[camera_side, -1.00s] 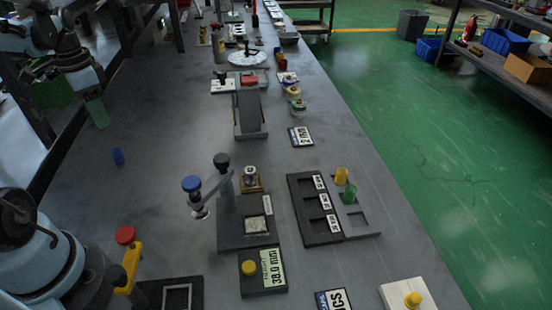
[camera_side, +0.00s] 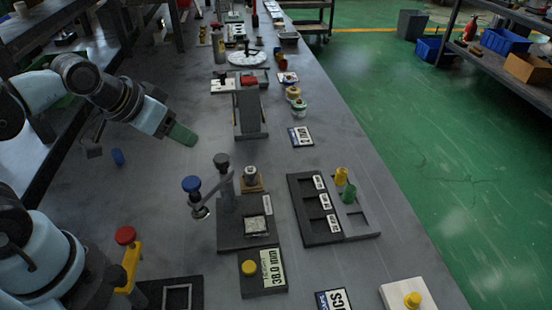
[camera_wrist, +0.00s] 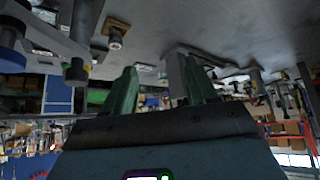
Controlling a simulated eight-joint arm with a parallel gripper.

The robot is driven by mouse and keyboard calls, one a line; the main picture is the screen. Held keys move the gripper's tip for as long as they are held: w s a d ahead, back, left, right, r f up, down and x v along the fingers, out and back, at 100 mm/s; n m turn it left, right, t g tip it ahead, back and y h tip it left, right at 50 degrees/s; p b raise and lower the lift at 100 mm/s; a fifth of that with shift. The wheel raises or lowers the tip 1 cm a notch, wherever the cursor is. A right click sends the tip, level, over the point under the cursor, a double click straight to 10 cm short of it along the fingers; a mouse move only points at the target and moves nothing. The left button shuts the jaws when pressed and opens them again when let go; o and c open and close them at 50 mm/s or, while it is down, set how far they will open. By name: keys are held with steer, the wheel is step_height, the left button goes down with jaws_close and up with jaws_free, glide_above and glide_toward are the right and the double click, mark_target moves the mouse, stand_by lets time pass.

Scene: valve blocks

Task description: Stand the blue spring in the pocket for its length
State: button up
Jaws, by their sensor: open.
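The blue spring (camera_side: 118,157) is a small blue cylinder upright on the bench at the left in the side view. My gripper (camera_side: 182,135), with green fingers, is in the air to the right of it and apart from it. In the wrist view my gripper (camera_wrist: 163,85) has its two green fingers spread with nothing between them. The black tray (camera_side: 325,240) has several labelled square pockets, too small to read. A grey strip (camera_side: 370,234) beside it holds a yellow cylinder (camera_side: 341,176) and a green cylinder (camera_side: 349,193). The blue spring cannot be made out in the wrist view.
The bench around the blue spring is clear.

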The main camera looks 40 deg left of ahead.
steer(key=shift+a, duration=0.1)
steer(key=n+g, duration=0.2)
steer(key=g, duration=0.5)
glide_above(115, 151)
steer(key=f, duration=0.8)
steer(key=shift+d, duration=0.2)
steer(key=shift+a+f, duration=0.2)
steer(key=shift+f, duration=2.35)
steer(key=shift+c, duration=0.2)
jaws_close()
steer(key=shift+r, duration=0.1)
